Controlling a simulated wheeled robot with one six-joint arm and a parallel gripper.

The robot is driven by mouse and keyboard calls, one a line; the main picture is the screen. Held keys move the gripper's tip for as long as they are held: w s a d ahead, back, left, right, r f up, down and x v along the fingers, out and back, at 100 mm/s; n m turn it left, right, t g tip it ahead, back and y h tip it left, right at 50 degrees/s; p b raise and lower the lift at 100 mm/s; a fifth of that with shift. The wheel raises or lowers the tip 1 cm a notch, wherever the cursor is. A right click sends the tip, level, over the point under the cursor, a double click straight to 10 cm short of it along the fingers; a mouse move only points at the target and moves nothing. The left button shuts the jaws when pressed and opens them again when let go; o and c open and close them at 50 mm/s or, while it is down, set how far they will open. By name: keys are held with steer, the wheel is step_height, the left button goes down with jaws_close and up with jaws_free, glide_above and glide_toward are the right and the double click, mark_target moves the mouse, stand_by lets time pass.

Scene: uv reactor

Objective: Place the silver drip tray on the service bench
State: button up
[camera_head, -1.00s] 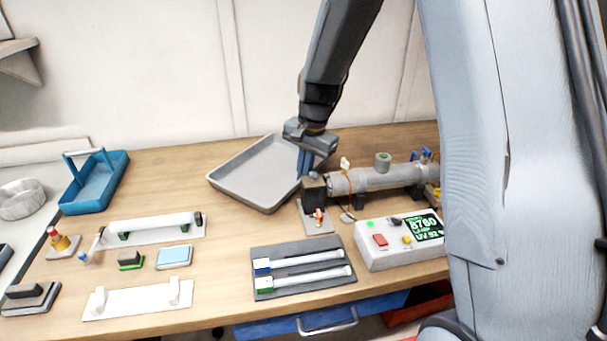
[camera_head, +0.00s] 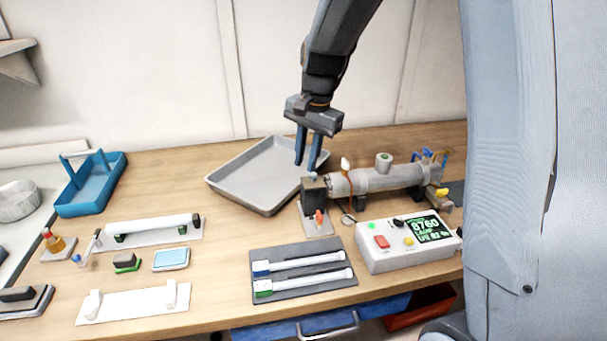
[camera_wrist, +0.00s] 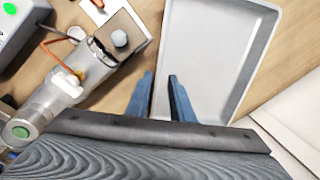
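The silver drip tray (camera_head: 250,176) lies flat on the wooden service bench (camera_head: 200,278), near the back wall. In the wrist view the tray (camera_wrist: 208,50) shows at upper right, empty, with its near part hidden by my gripper. My gripper (camera_head: 307,164) is above the tray's right side, fingers pointing down and apart. In the wrist view my gripper (camera_wrist: 160,84) shows both blue fingers spread with nothing between them, near the tray's left edge. No contact with the tray is visible.
A grey cylindrical reactor (camera_head: 380,179) with a dark end block (camera_head: 313,192) stands just right of the tray. A control box (camera_head: 405,242), a dark mat (camera_head: 300,270) with two tubes and a blue caddy (camera_head: 92,185) are also on the bench. Bare wood lies left of the tray.

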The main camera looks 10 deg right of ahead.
step_height(320, 180, up, 6)
steer(key=b, duration=0.1)
steer(key=shift+s+d, duration=0.3)
steer(key=shift+s, duration=0.05)
